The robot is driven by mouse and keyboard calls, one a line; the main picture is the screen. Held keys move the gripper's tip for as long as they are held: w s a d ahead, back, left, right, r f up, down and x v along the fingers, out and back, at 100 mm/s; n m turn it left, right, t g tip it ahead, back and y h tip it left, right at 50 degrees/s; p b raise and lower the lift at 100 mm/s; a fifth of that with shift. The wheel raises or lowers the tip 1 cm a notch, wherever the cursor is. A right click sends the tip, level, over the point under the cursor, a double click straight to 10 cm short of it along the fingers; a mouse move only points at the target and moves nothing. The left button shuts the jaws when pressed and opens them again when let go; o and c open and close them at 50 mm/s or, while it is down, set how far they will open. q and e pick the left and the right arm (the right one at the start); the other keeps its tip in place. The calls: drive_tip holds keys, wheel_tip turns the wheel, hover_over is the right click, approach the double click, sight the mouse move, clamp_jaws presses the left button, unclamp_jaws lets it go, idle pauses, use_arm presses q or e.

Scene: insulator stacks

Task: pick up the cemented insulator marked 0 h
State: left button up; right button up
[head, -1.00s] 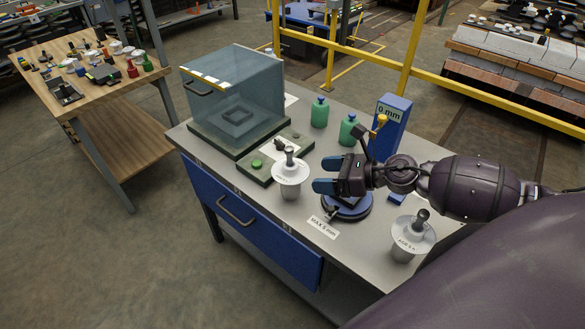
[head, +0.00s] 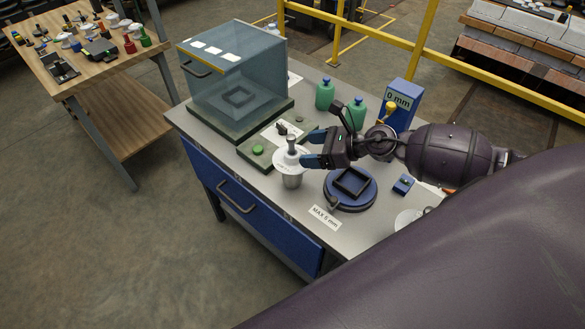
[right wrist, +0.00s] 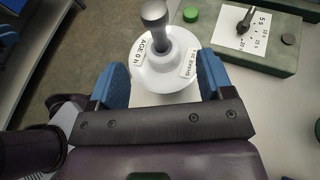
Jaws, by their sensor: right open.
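The cemented insulator (head: 291,160) stands upright on the grey bench, a white disc with a grey metal cup below and a grey pin on top. In the right wrist view the insulator (right wrist: 163,68) carries a label that reads AGE 0 h and a second label along its right side. My right gripper (head: 315,148) is open, its blue fingers pointing at the insulator from the right. In the right wrist view the fingers of the right gripper (right wrist: 161,82) lie left and right of the disc's near edge, not closed on it. My left gripper is not in view.
A second insulator (head: 405,219) is mostly hidden by my arm. A blue round stand (head: 337,200) sits below my gripper. A glass-walled box (head: 222,88), a control panel with a green button (head: 258,150), green bottles (head: 325,94) and a blue 0 mm gauge (head: 401,121) stand behind.

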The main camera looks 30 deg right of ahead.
sight(292, 152)
drive_tip(key=shift+w+a, duration=0.3)
drive_tip(key=shift+p+x, duration=0.65)
drive_tip(key=shift+x, duration=1.7)
drive_tip(key=c, duration=1.2)
clamp_jaws()
drive_tip(key=shift+w+r, duration=0.1)
drive_tip(key=shift+r, duration=0.05)
